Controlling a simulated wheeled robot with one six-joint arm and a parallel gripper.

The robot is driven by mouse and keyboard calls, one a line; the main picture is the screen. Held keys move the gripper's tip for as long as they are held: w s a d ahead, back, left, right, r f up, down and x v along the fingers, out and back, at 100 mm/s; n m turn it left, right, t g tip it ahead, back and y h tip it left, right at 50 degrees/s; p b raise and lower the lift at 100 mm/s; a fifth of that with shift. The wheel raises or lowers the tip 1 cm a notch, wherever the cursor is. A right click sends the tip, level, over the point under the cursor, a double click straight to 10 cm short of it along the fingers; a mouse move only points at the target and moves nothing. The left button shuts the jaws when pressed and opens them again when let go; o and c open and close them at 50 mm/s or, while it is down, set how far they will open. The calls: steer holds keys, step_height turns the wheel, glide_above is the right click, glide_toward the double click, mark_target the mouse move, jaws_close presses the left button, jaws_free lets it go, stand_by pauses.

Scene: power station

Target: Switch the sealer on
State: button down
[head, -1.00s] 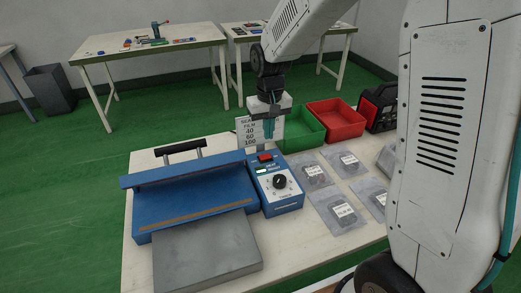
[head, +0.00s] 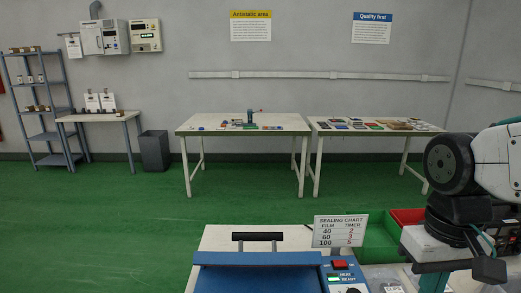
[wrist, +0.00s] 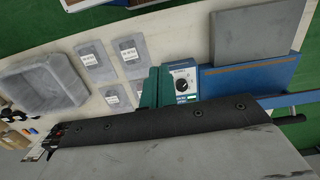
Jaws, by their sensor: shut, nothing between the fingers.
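The blue sealer (head: 258,260) stands at the front of the bench in the head view, its lower part cut off by the frame. Its control box (head: 325,277) carries a red switch (head: 339,264) marked ON, with HEAT and READY labels below. A green light shows beside READY. My gripper (head: 432,282) is to the right of the control box, shut and empty, its tips cut off below. In the wrist view the teal fingers (wrist: 154,87) appear beside the control box's dial (wrist: 182,86); the red switch is not visible there.
A sealing chart sign (head: 340,231) stands behind the control box. Green and red bins (head: 408,216) are behind my gripper. Several labelled bags (wrist: 97,58) and a grey tray (wrist: 42,85) lie on the bench. Open green floor separates it from the back tables (head: 243,122).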

steer(key=s, duration=0.1)
steer(key=s+r+t, duration=0.2)
steer(key=s, duration=0.1)
steer(key=shift+d+r, duration=0.25)
steer(key=w+a+f, duration=0.1)
steer(key=w+f, duration=0.1)
steer(key=w, duration=0.6)
steer(key=w+a+f+t, duration=0.1)
steer(key=w+a+f, duration=0.1)
steer(key=w, duration=0.7)
steer(key=w+a+f+t, duration=0.1)
steer(key=w+a+f, duration=0.1)
steer(key=w, duration=0.7)
steer(key=shift+w+f, duration=0.2)
steer(key=shift+f, duration=0.2)
steer(key=shift+f, duration=0.1)
